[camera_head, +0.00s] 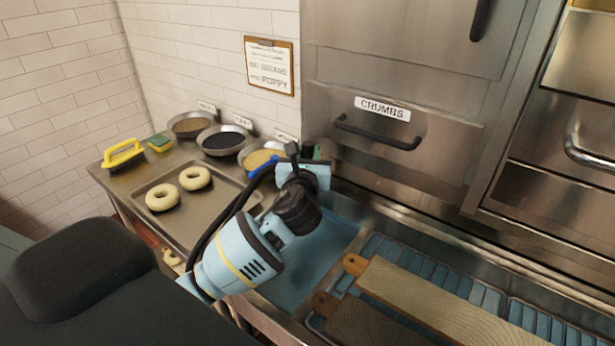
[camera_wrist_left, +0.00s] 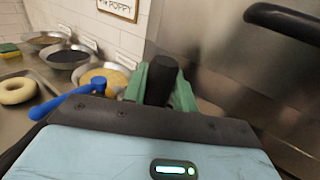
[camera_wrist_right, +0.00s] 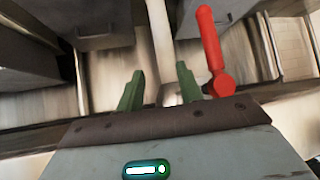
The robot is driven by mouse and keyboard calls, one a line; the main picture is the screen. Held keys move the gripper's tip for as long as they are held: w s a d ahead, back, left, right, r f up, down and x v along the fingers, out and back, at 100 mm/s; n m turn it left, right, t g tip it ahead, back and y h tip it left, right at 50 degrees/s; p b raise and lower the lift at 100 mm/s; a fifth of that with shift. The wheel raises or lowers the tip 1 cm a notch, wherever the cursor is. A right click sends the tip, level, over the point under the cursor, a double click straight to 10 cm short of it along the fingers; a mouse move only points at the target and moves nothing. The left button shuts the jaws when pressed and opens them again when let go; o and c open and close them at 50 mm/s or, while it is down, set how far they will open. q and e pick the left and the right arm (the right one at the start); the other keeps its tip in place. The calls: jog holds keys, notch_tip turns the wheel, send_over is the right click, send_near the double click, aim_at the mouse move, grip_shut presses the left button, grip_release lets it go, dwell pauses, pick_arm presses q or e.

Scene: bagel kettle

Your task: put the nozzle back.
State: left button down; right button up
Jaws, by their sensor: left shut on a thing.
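The nozzle (camera_wrist_left: 162,80) appears as a short black cylinder between the green fingers of my left gripper (camera_wrist_left: 160,88) in the left wrist view. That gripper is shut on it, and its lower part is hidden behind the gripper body. In the head view my left gripper (camera_head: 312,156) is above the back left of the water-filled basin, close to the steel front. I cannot make out a holder for the nozzle. My right gripper (camera_wrist_right: 158,90) is outside the head view. Its green fingers are apart with nothing between them in the right wrist view.
A tray (camera_head: 222,222) with two bagels lies left of the basin (camera_head: 325,262). Bowls of toppings (camera_head: 222,140), a sponge (camera_head: 159,143) and a yellow-handled tool (camera_head: 123,155) stand behind. Long boards (camera_head: 430,305) lie at right. The CRUMBS drawer handle (camera_head: 377,133) sticks out.

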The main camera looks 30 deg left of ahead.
pick_arm(q)
jog(key=shift+f, duration=2.4)
jog(key=shift+f, duration=0.1)
jog(key=c, duration=1.1)
grip_release()
jog(key=shift+f, duration=0.15)
jog(key=shift+a+v, duration=0.15)
jog(key=shift+v, duration=1.8)
jog(key=shift+a+v, duration=0.15)
jog(key=shift+v, duration=1.8)
jog(key=shift+s+f, duration=0.1)
jog(key=shift+s, duration=0.05)
